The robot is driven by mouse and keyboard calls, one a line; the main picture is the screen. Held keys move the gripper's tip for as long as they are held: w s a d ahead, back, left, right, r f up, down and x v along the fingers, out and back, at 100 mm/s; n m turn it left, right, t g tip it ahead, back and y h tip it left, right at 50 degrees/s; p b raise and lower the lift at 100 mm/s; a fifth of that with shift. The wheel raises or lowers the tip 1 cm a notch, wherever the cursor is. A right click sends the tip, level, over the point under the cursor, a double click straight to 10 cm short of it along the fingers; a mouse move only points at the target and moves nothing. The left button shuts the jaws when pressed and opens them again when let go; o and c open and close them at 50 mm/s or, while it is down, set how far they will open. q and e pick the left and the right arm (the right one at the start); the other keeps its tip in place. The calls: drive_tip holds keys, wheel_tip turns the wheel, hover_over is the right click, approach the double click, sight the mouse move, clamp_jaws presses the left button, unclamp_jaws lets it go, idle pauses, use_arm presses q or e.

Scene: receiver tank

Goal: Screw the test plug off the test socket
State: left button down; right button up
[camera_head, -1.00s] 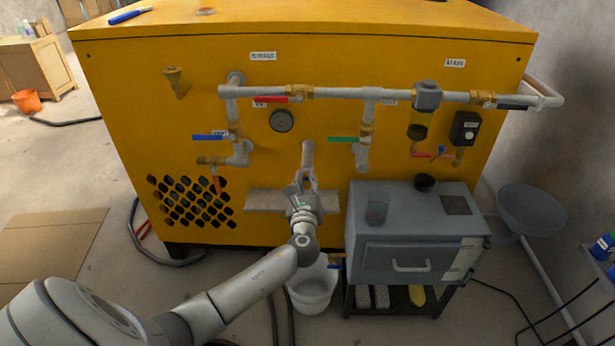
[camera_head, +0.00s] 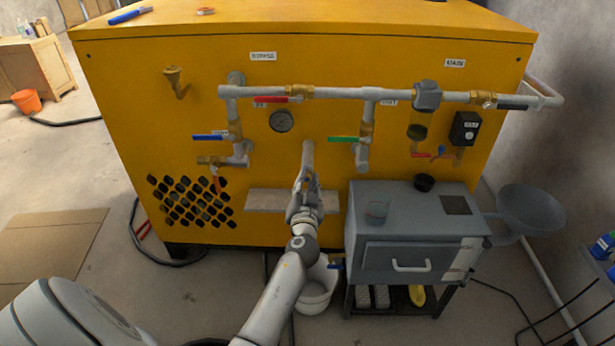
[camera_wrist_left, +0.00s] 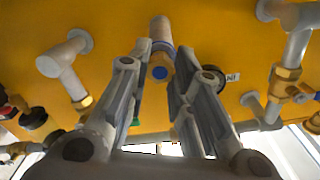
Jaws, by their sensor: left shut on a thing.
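The test socket is a short grey pipe stub (camera_head: 307,156) that sticks out of the yellow panel above a pale ledge. In the left wrist view its outer end carries the test plug (camera_wrist_left: 160,73), a brass-rimmed piece with a blue face. My left gripper (camera_wrist_left: 164,56) is shut on the plug, with one finger on each side of it. In the head view the left gripper (camera_head: 306,182) covers the plug, and only the stub shows above the fingers. My right gripper is in neither view.
Pipes with red, blue and green valve handles (camera_head: 343,139) run above and beside the stub. A grey metal box (camera_head: 405,228) on a stand is close on the right. A white bucket (camera_head: 318,290) stands on the floor below. Pale ledge (camera_head: 262,200) behind the gripper.

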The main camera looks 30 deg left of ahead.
use_arm(q)
drive_tip(key=shift+f+n, duration=0.1)
drive_tip(key=shift+n, duration=0.7)
drive_tip(key=c, duration=1.2)
unclamp_jaws()
